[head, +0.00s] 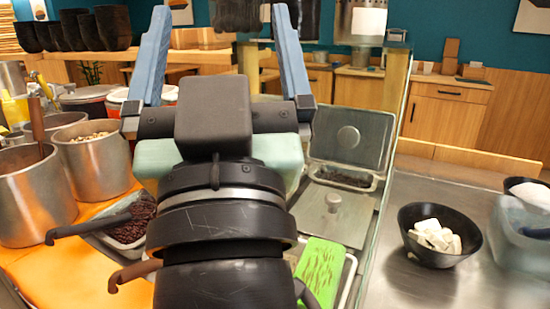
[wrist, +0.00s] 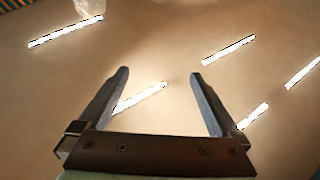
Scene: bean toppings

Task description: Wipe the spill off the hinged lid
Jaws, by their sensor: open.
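My gripper (head: 219,12) is raised high in the head view, with its two blue fingers spread wide and nothing between them. It also shows open and empty in the wrist view (wrist: 159,75), against a ceiling with light strips. Right of my arm, one metal lid (head: 373,145) stands raised behind a pan of dark contents (head: 345,178). Nearer, another metal lid (head: 350,222) with a round knob lies flat. I cannot make out a spill on either lid.
Steel pots (head: 95,160) and a tray of dark red beans (head: 135,225) stand on the left, on an orange surface (head: 40,275). A black bowl of white cubes (head: 438,240) sits on the right steel counter (head: 390,285). A glass edge separates the pans from that counter.

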